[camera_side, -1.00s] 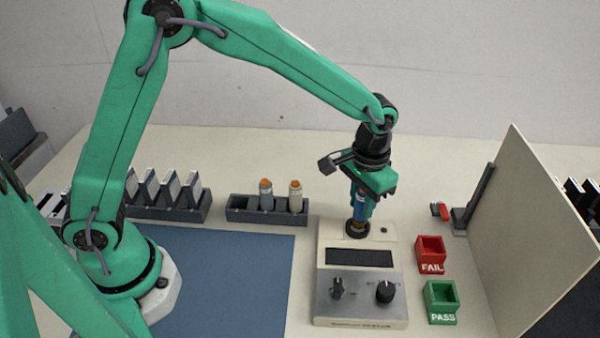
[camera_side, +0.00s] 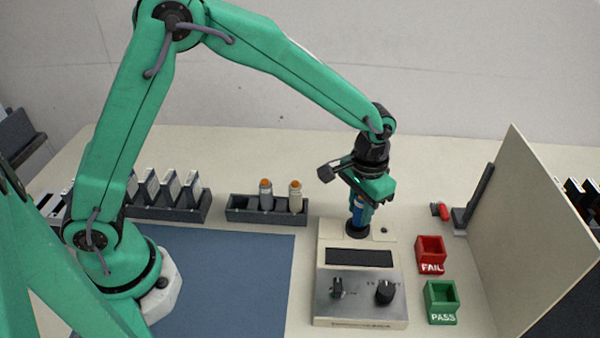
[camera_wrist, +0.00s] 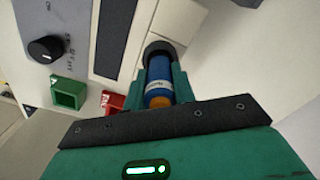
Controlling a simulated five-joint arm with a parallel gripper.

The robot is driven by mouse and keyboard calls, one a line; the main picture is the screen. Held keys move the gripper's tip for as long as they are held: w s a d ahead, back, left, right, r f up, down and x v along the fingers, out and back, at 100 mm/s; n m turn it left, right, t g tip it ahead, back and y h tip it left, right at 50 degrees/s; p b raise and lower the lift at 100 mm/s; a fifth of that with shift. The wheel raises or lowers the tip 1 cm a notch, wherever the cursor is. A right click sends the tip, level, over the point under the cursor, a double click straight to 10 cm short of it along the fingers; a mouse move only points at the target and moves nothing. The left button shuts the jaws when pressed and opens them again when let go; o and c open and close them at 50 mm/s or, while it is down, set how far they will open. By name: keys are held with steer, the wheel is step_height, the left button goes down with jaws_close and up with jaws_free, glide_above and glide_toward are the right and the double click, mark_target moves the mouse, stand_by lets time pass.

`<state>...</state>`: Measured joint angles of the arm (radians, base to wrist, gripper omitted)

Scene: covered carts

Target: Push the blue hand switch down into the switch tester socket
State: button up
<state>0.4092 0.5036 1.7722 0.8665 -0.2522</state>
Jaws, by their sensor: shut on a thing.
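The blue hand switch (camera_wrist: 160,77) is a blue cylinder with a pale label and an orange button end. In the side view the switch (camera_side: 357,214) stands roughly upright at the socket. My gripper (camera_side: 360,205) is shut on it from above; the gripper's green fingers (camera_wrist: 157,88) show on both sides of it in the wrist view.
The tester has a dark display (camera_side: 360,258) and knobs. A red FAIL bin (camera_side: 431,255) and green PASS bin (camera_side: 440,302) stand to its right. A dark rack (camera_side: 240,211) with two more switches stands left. A tall board (camera_side: 515,230) is at the right.

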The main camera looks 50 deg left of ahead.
steer(key=shift+f, duration=0.75)
steer(key=o, duration=1.1)
steer(key=shift+r, duration=3.9)
